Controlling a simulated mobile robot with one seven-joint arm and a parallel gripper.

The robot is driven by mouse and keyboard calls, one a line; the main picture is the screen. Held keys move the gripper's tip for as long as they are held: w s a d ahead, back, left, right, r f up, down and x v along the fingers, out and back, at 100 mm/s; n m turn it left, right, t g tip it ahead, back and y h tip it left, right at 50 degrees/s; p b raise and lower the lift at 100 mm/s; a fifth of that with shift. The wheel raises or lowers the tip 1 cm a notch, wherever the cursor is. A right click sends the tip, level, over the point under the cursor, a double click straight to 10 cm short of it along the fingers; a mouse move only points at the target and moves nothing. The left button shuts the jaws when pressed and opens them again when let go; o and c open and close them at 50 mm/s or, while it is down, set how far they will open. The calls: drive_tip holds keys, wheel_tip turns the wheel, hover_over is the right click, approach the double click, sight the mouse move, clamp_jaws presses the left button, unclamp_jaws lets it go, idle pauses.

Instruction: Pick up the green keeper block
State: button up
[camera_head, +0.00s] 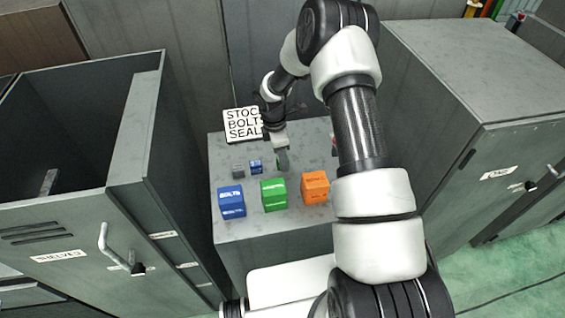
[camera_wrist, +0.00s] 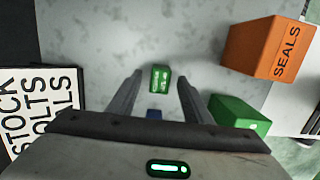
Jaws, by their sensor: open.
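The small green block (camera_wrist: 159,79), with white marking on its top, lies on the grey worktop. In the wrist view it shows between the two fingertips of my gripper (camera_wrist: 159,76). My gripper is open, with a gap on both sides of the block; I cannot tell how far above it the fingers are. In the head view my gripper (camera_head: 283,161) covers most of the green block, and only a sliver of green (camera_head: 279,163) shows. A larger green box (camera_head: 274,196) stands nearer the front; its corner also shows in the wrist view (camera_wrist: 238,114), right of the right finger.
A small blue block (camera_head: 256,167) and a small grey block (camera_head: 238,172) lie left of my gripper. A blue box (camera_head: 231,203) and an orange box (camera_head: 315,189) flank the green box. A white sign (camera_head: 243,123) stands behind. Cabinets (camera_head: 135,200) stand on both sides.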

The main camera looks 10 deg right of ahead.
clamp_jaws()
